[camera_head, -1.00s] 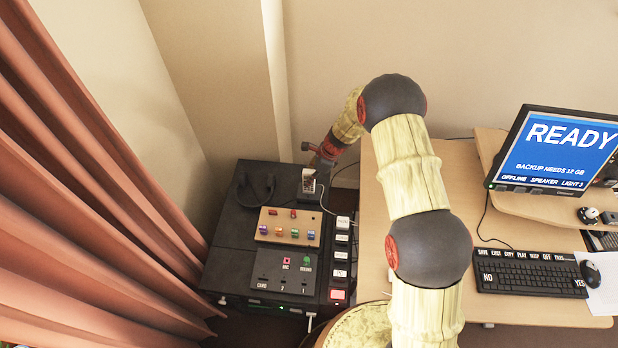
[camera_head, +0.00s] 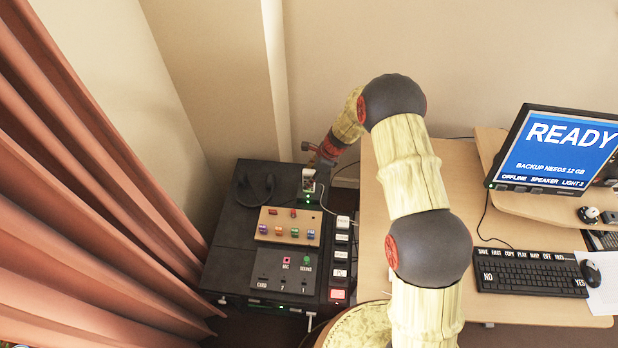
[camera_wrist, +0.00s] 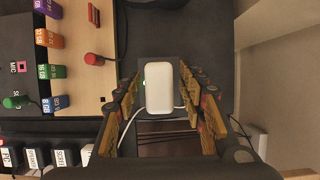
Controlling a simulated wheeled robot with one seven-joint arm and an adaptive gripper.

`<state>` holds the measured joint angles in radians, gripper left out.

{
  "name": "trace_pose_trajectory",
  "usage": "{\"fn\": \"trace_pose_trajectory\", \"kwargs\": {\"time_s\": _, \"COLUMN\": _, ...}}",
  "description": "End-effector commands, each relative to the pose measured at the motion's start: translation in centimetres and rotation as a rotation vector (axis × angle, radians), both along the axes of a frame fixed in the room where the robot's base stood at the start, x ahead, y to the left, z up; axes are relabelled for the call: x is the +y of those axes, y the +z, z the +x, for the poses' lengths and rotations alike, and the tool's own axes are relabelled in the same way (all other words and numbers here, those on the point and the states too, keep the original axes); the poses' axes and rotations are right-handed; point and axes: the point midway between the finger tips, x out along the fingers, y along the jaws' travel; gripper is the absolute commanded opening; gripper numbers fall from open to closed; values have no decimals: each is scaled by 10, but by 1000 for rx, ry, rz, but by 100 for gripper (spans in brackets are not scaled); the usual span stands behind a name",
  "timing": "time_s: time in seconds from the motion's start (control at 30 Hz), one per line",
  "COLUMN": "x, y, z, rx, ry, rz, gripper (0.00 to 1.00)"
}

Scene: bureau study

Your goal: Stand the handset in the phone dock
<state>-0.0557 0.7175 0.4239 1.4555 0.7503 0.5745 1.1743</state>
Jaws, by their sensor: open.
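The white handset (camera_wrist: 159,88) lies between the two open fingers of my gripper (camera_wrist: 161,78) in the wrist view, with a gap on either side. In the head view the handset (camera_head: 309,178) appears upright in the dark phone dock (camera_head: 306,198), at the back right of the black cabinet. A green light shows on the dock, and green also shows beside the handset in the wrist view. My gripper (camera_head: 322,158) is right at the handset's top in the head view, its fingers partly hidden there. The handset's foot inside the dock is hidden.
A wooden board (camera_head: 289,226) with coloured blocks lies in front of the dock. A dark panel (camera_head: 283,270) and a row of labelled switches (camera_head: 340,255) are nearer. A black cable (camera_head: 255,188) lies left, and a white cable runs by the dock. The desk (camera_head: 375,240) stands right.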

Motion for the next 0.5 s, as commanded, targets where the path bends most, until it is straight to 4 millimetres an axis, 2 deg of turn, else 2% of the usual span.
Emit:
{"fn": "trace_pose_trajectory", "kwargs": {"time_s": 0.17, "x": -1, "y": 2, "z": 0, "rx": 0, "ry": 0, "rz": 0, "gripper": 41}}
{"fn": "trace_pose_trajectory", "kwargs": {"time_s": 0.27, "x": -4, "y": 10, "z": 0, "rx": -2, "ry": -1, "rz": 1, "gripper": 41}}
{"fn": "trace_pose_trajectory", "kwargs": {"time_s": 0.5, "x": -21, "y": 52, "z": -3, "rx": -4, "ry": -2, "rz": -1, "gripper": 41}}
